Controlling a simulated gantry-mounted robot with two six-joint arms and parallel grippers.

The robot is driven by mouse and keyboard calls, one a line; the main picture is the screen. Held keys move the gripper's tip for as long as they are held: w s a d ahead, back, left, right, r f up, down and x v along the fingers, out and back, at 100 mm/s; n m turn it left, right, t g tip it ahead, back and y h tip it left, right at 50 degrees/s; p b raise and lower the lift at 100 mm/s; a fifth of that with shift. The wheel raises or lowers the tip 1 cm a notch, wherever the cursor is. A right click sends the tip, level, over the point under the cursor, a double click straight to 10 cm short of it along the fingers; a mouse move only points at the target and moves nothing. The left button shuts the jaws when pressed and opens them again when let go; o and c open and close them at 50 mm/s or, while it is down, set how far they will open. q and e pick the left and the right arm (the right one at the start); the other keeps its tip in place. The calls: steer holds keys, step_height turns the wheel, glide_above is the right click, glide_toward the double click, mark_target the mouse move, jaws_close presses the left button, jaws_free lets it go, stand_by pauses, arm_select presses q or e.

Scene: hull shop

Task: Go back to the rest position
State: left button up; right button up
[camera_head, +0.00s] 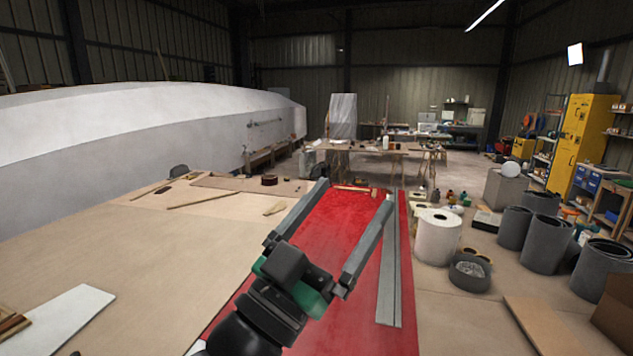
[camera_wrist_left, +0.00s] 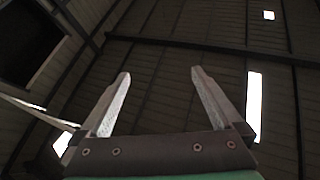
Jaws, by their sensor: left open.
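My left gripper (camera_head: 354,192) is open and empty, with its two grey fingers wide apart. In the head view it reaches up over the red surface from the bottom middle. In the left wrist view my left gripper (camera_wrist_left: 160,82) shows both fingers spread, with only the dark ceiling and bright panels behind them. Nothing is between the fingers. My right gripper does not show in either view.
A red surface (camera_head: 340,235) lies below the gripper, with long grey strips (camera_head: 389,285) on its right side. A large white hull (camera_head: 150,125) stands at the left. White rolls (camera_head: 437,238) and grey rolls (camera_head: 541,242) stand at the right. A workbench (camera_head: 375,147) is behind.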

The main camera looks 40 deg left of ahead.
arm_select(q)
steer(key=s+d+r+t+h, duration=0.2)
steer(key=s+d+r+t, duration=0.1)
steer(key=s+r, duration=0.4)
steer(key=s+d, duration=0.1)
steer(key=s, duration=0.2)
steer(key=shift+d, duration=0.15)
steer(key=shift+w, duration=0.1)
step_height(320, 180, up, 14)
steer(key=p, duration=1.4)
